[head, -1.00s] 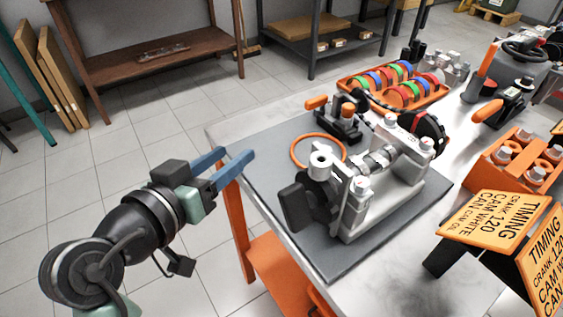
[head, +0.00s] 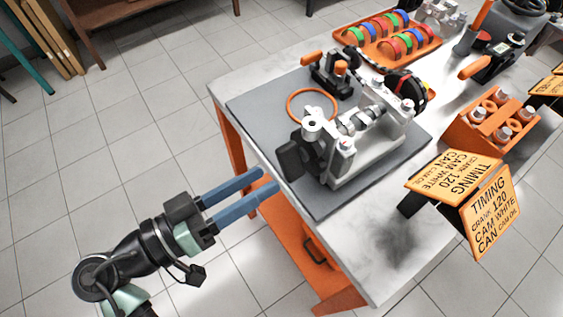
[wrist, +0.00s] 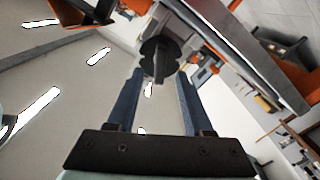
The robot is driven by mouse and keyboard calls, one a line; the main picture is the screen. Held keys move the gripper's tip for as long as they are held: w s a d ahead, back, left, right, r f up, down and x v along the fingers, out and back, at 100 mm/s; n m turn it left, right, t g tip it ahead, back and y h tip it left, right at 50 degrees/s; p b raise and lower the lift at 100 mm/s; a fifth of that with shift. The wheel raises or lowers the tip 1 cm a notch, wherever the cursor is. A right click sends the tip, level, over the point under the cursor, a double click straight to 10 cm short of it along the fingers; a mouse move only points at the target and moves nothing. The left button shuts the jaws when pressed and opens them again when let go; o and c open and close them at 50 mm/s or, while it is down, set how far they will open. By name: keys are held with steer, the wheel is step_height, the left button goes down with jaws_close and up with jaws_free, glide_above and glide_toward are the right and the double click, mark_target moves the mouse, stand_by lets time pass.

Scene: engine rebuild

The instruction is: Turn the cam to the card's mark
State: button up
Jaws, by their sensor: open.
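The engine block fixture (head: 350,165) stands on the grey mat (head: 300,190) on the table, with a shaft lying across its top. A dark plate-like part (head: 290,160) sits at its near left end; which part is the cam I cannot tell for sure. The orange timing card (head: 497,210) reads "TIMING CRANK 120 CAM WHITE CAN CAM OIL". My gripper (head: 270,181) is open and empty, left of the table's left edge, with its blue fingers toward the fixture. In the wrist view a dark rounded part (wrist: 160,58) shows beyond the open fingers (wrist: 152,100).
An orange ring (head: 311,104) lies on the mat behind the fixture. An orange tray of coloured rings (head: 390,40) stands at the back. An orange holder with metal pieces (head: 490,120) is at the right.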

mark_target(282, 169)
steer(key=x, duration=0.5)
steer(key=shift+w, duration=0.1)
jaws_close()
